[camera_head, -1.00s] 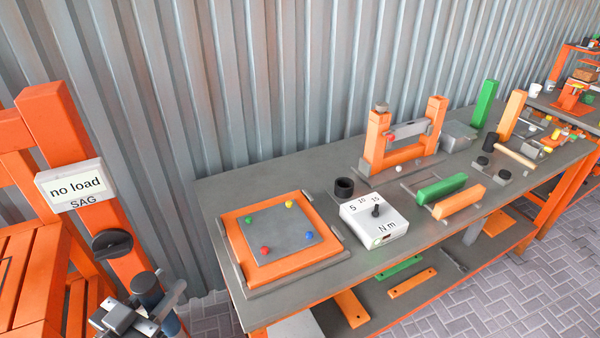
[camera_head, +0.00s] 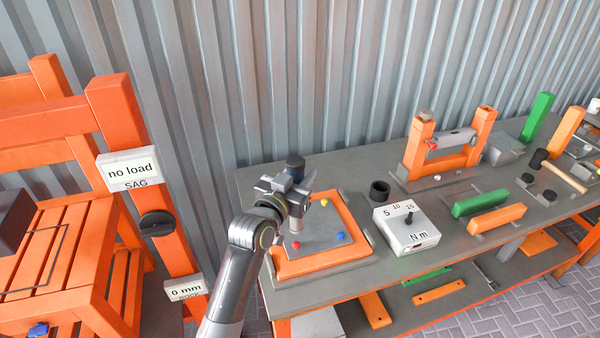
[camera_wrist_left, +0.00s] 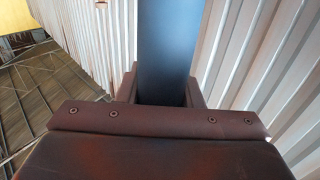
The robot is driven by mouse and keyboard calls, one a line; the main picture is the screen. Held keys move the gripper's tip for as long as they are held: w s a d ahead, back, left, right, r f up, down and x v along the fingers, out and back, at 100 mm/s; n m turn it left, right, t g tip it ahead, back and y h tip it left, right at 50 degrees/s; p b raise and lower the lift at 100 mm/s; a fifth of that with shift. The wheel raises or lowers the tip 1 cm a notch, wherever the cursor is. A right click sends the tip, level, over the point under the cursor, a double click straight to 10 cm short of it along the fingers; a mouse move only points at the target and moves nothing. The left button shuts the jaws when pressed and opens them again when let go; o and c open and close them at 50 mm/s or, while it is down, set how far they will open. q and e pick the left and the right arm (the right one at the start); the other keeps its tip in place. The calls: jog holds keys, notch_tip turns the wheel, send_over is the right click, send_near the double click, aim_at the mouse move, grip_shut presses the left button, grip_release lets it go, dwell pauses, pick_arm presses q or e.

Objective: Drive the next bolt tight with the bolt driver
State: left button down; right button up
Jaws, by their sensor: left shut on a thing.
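My left gripper (camera_head: 291,187) is over the orange-framed panel (camera_head: 345,265) on the bench. It is shut on the bolt driver (camera_head: 296,164), which stands about upright with its dark top above the jaws and a pale lower end pointing down at the grey plate. In the left wrist view the driver's dark shaft (camera_wrist_left: 169,45) rises between the jaws. Red (camera_head: 296,245), yellow (camera_head: 324,206) and blue (camera_head: 340,232) bolt heads show on the plate. The green one is hidden behind my gripper and the driver. I cannot tell whether the driver's tip touches anything.
A white torque box (camera_head: 405,230) with a dial and a black cup (camera_head: 380,190) stand right of the panel. Farther right are an orange frame (camera_head: 455,158) and green (camera_head: 480,203) and orange bars (camera_head: 496,219).

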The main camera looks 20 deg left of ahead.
pick_arm(q)
jog(key=shift+r, duration=0.15)
notch_tip(320, 180, down, 6)
jog(key=b, duration=0.4)
jog(key=shift+r, duration=0.15)
dwell(0.3)
jog(key=shift+p, duration=0.3)
dwell(0.9)
jog(key=shift+f+b, duration=0.55)
jog(key=shift+f, duration=0.15)
dwell(0.3)
jog(key=shift+s+f+b, duration=0.2)
jog(key=shift+f+b, duration=0.35)
jog(key=shift+f, duration=0.3)
dwell(0.7)
